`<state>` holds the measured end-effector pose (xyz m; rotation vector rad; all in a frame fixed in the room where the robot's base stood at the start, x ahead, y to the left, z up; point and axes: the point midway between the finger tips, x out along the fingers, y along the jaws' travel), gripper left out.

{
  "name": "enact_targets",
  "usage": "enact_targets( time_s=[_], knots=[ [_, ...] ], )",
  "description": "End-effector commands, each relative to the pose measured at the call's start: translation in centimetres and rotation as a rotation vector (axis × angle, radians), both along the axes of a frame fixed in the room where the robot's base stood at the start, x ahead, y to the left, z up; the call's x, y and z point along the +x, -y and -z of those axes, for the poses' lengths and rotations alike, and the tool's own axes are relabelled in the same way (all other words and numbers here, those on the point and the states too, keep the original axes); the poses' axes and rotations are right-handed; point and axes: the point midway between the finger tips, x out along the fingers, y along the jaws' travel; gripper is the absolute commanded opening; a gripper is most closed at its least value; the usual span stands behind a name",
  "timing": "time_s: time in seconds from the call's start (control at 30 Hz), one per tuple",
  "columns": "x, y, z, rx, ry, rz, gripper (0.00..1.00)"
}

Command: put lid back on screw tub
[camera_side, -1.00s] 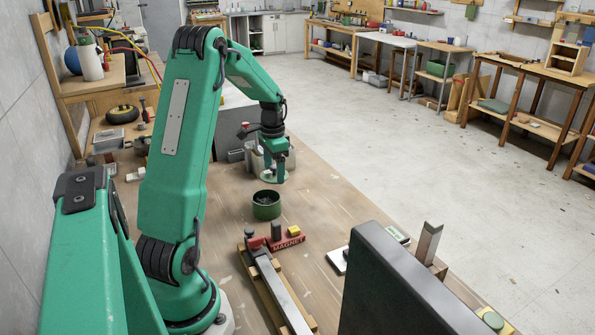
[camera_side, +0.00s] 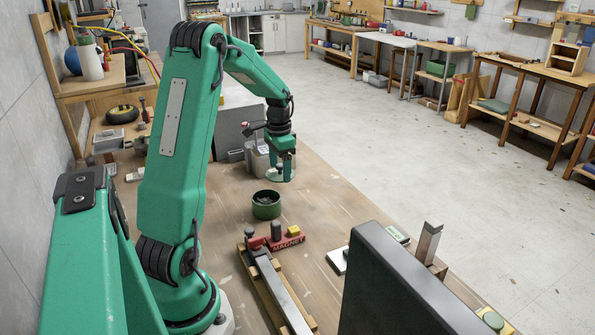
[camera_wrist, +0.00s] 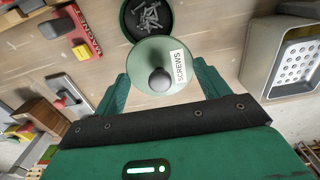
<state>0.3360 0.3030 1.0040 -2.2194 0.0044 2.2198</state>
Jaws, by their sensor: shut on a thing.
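The screw tub (camera_side: 266,212) is a round dark green open tub standing on the bench. In the wrist view the tub (camera_wrist: 128,33) shows loose grey screws inside, at the top of the picture. My gripper (camera_side: 281,175) is shut on the pale green lid (camera_side: 271,176), above and beyond the tub in the side view. In the wrist view the lid (camera_wrist: 148,55) lies between the fingers of my gripper (camera_wrist: 162,82), with a dark round knob and a white SCREWS label. The lid partly overlaps the tub's near edge there. The exact finger contact is hard to see.
A red magnet block (camera_side: 285,242) and a metal bar on wood (camera_side: 283,293) lie nearer the camera. A grey container (camera_side: 257,160) stands close behind my gripper. Bench right of the tub is clear.

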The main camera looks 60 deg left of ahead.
Motion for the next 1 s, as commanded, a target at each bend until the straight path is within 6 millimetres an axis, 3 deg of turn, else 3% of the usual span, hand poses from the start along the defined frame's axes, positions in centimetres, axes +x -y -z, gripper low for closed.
enact_targets(
  time_s=[0.5,1.0],
  knots=[
    [-4.8,0.8,-1.4,0.001,0.001,0.081,0.53],
    [-5.0,0.9,-0.6,0.000,0.000,0.085,0.53]
  ],
)
